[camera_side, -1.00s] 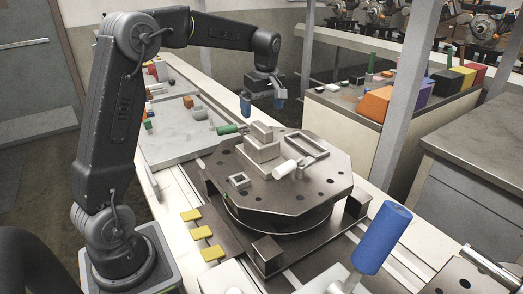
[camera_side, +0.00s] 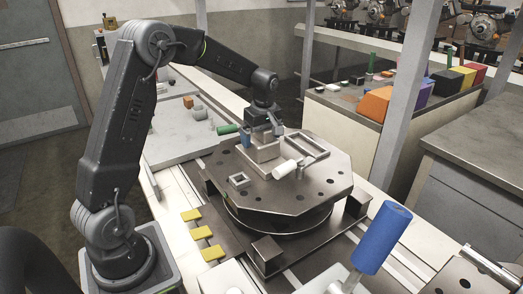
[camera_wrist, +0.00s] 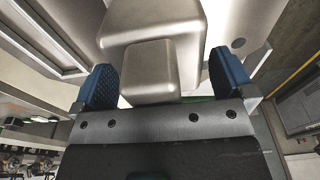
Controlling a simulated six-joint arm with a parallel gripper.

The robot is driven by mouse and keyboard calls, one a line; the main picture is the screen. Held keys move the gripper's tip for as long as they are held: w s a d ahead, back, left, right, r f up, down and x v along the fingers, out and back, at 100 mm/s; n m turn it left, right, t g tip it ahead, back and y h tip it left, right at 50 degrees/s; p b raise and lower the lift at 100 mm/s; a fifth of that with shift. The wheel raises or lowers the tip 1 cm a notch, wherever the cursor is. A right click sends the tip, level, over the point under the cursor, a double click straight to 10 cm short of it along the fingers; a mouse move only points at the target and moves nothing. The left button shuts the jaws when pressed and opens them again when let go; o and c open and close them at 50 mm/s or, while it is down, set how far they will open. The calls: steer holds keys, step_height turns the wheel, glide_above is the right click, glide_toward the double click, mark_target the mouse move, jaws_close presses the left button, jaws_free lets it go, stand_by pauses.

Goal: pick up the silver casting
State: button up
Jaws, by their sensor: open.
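The silver casting (camera_side: 264,154) is a stepped metal block standing on the dark turntable plate (camera_side: 318,178) in the side view. In the wrist view the casting (camera_wrist: 150,72) shows its small upper block in front of a wider lower block. My gripper (camera_side: 262,137) is at the casting's top, pointing down. In the wrist view my gripper (camera_wrist: 164,82) is open, with one blue fingertip on each side of the upper block and gaps between. The casting's top is partly hidden by my gripper in the side view.
A white-ended clamp (camera_side: 285,169), a green-handled clamp (camera_side: 228,129) and a rectangular frame (camera_side: 306,146) are close to the casting. A small square frame (camera_side: 239,180) lies at the plate's left. A large blue-handled lever (camera_side: 381,237) stands at the front right.

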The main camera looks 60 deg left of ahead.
steer(key=shift+c, duration=0.4)
steer(key=c, duration=1.3)
steer(key=shift+r, duration=0.2)
steer(key=shift+c, duration=0.6)
steer(key=shift+r, duration=5)
